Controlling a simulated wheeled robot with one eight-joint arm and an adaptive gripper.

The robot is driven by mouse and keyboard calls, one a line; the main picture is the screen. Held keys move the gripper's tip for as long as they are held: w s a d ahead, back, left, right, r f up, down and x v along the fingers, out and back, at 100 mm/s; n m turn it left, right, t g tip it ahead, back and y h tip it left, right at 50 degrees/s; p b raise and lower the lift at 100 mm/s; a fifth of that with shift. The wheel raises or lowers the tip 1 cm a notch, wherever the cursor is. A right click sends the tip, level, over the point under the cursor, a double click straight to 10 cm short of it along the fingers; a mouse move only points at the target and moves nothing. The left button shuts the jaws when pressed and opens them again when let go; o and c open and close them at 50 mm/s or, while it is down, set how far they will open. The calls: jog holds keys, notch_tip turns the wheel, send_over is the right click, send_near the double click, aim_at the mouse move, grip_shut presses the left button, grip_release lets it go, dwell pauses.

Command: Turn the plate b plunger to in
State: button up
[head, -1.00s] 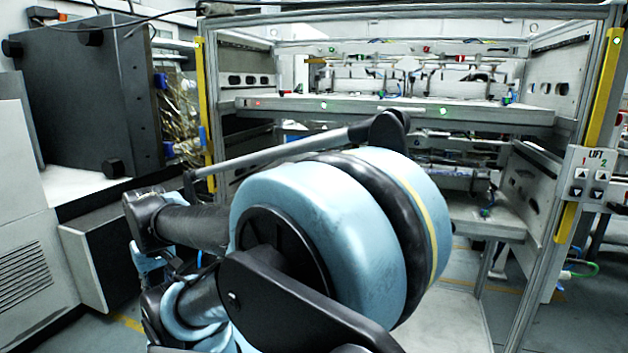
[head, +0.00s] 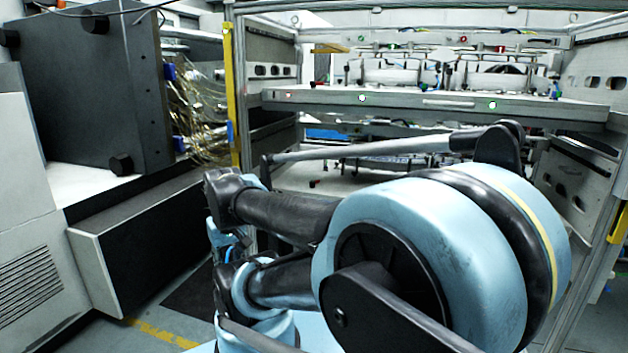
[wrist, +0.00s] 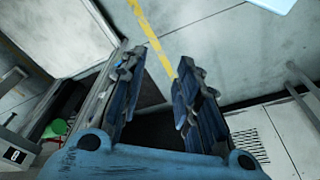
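The label rack stands ahead in the head view, with a sliding plate (head: 420,103) at mid height. Small round lights or knobs sit on its front edge, one whitish (head: 362,98) and one green (head: 491,105). Small coloured fittings show on and above the plate. I cannot tell which part is the plate b plunger. My gripper (wrist: 158,64) shows in the wrist view with its two dark blue fingers apart and nothing between them. It points toward the floor, away from the plate. The gripper cannot be made out in the head view.
My arm hides much of the rack's lower part. A yellow strip (head: 228,90) marks the rack's left post. Floor shows at the lower left.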

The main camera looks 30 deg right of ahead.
jog(key=w+d+r+n+h, duration=0.2)
jog(key=w+d+r+n, duration=0.75)
jog(key=w+d, duration=0.5)
jog(key=n+g+h, duration=0.2)
jog(key=n+h, duration=0.1)
jog(key=n, duration=0.6)
send_near(317, 181)
jog(key=x, duration=0.4)
jog(key=shift+f, duration=0.3)
jog(key=shift+w+d+f+y, duration=0.1)
jog(key=shift+d+f+y, duration=0.2)
jog(key=shift+d+f, duration=0.35)
jog(key=shift+x, duration=0.85)
